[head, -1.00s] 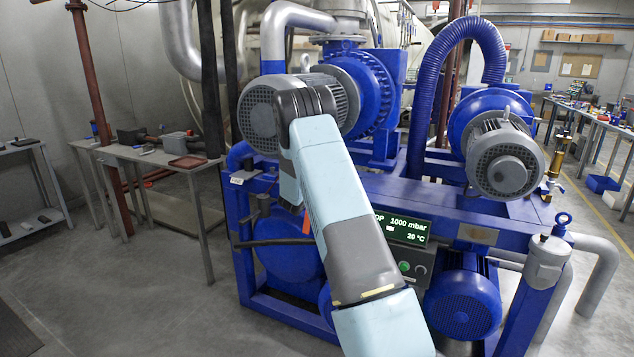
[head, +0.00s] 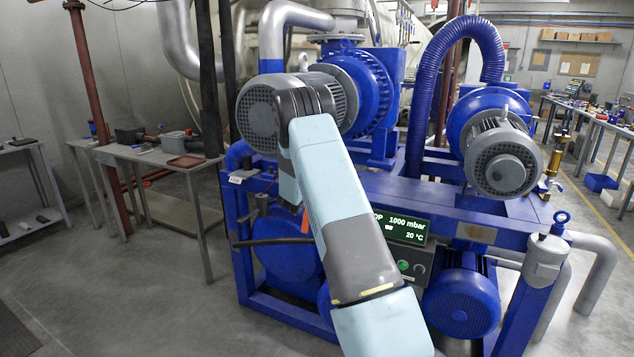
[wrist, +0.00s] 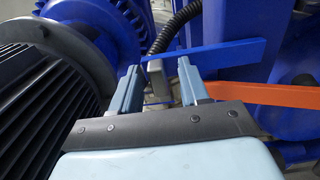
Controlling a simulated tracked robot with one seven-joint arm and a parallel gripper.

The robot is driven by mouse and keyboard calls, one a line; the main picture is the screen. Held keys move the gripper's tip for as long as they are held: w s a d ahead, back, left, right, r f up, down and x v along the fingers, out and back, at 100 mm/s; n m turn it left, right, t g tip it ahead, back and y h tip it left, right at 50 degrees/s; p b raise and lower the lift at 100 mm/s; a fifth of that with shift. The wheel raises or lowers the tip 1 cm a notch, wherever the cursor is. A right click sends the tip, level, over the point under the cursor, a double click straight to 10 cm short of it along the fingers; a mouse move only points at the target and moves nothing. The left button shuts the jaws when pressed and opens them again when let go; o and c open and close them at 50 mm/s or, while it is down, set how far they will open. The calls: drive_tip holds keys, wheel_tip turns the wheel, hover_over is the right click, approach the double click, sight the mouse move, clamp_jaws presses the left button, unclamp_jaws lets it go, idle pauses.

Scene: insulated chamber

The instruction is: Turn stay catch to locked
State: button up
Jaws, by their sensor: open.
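My gripper (wrist: 160,72) shows in the wrist view with its two light-blue fingers apart and nothing held between them. A grey block (wrist: 158,74) shows beyond the gap between the fingertips; I cannot tell whether they touch it. A flat blue bar (wrist: 225,53) runs to the right past the fingertips. An orange bar (wrist: 265,94) runs right from beside the right finger, its near end hidden. Which of these is the stay catch I cannot tell. In the head view my arm hides the gripper; a small orange piece (head: 305,222) shows beside it.
A dark finned motor (wrist: 45,110) is close on the left of the gripper, and a black corrugated hose (wrist: 175,28) runs behind it. In the head view the blue pump frame (head: 470,226) carries a display (head: 400,226). A bench (head: 150,155) stands left, with open floor before it.

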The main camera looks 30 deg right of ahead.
drive_tip(key=v, duration=1.3)
drive_tip(key=shift+s+a, duration=0.25)
drive_tip(key=s+d+r+m+g+y, duration=0.1)
drive_tip(key=s+r+m+g, duration=0.35)
drive_tip(key=s+r, duration=0.55)
drive_tip(key=s+r+m+g+y, duration=0.1)
drive_tip(key=s+r+m+g, duration=0.35)
drive_tip(key=s, duration=0.95)
drive_tip(key=s+a+r+t+y, duration=0.1)
drive_tip(key=s+a+r+y, duration=0.1)
drive_tip(key=s+a+y, duration=0.4)
drive_tip(key=s+a+r+n+t+y, duration=0.1)
drive_tip(key=s+a+y, duration=0.5)
drive_tip(key=s+a, duration=0.6)
drive_tip(key=s+r+t, duration=0.1)
drive_tip(key=s+r, duration=0.1)
drive_tip(key=s, duration=0.5)
drive_tip(key=shift+n+t, duration=0.3)
